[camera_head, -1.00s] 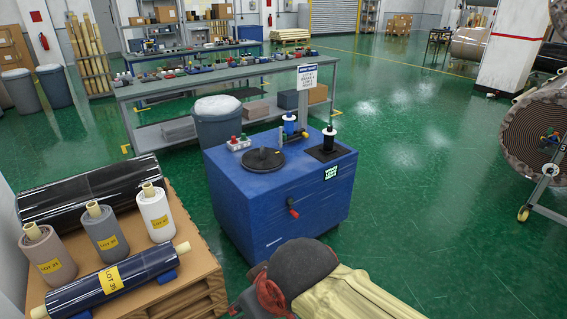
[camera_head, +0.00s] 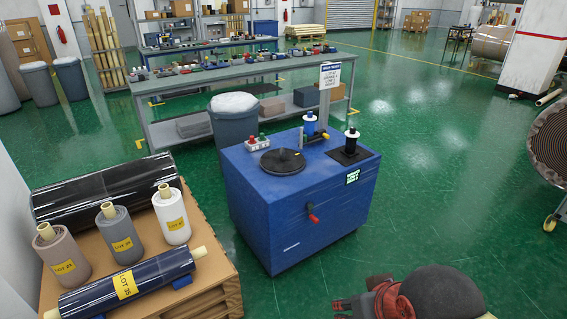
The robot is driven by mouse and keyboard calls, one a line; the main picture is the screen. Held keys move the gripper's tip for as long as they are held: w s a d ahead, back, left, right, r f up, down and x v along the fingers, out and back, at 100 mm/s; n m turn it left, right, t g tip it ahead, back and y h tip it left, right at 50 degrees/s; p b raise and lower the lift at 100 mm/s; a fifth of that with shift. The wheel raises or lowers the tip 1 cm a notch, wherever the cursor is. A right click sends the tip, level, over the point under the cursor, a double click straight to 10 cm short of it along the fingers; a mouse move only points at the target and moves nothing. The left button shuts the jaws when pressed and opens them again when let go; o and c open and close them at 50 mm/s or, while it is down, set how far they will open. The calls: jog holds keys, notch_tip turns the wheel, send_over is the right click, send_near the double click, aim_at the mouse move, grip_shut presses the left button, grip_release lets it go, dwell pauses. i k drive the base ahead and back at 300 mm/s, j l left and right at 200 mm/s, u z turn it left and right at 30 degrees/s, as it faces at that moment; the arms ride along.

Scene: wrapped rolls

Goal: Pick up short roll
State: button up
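Three short rolls stand upright on a pallet at the lower left: a brownish roll (camera_head: 64,262), a grey roll (camera_head: 120,240) and a white roll (camera_head: 172,220). Each has a yellow lot label and a pale core sticking up. A dark blue wrapped roll (camera_head: 155,275) lies in front of them, labelled "LOT 35". A longer black roll (camera_head: 105,192) lies behind them. My gripper (camera_head: 345,306) is only partly visible at the bottom edge, well right of the pallet and apart from all rolls. Its fingers are too cut off to tell whether they are open.
The cardboard-topped pallet (camera_head: 222,262) carries the rolls. A blue cabinet (camera_head: 300,215) with a black disc and spools stands right of it. A grey bin (camera_head: 236,132) and a long workbench (camera_head: 180,85) are behind. Green floor is clear between pallet and cabinet and to the right.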

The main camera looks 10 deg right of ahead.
aim_at(168, 203)
jog(key=i+j+u, duration=0.1)
jog(key=i+j, duration=0.25)
jog(key=i, duration=0.15)
jog(key=i+j+u, duration=0.1)
jog(key=i+j, duration=0.25)
jog(key=i+j+u, duration=0.15)
jog(key=i+j, duration=0.15)
jog(key=i, duration=0.3)
jog(key=i+j+u, duration=0.1)
jog(key=i+j, duration=0.15)
jog(key=i, duration=0.3)
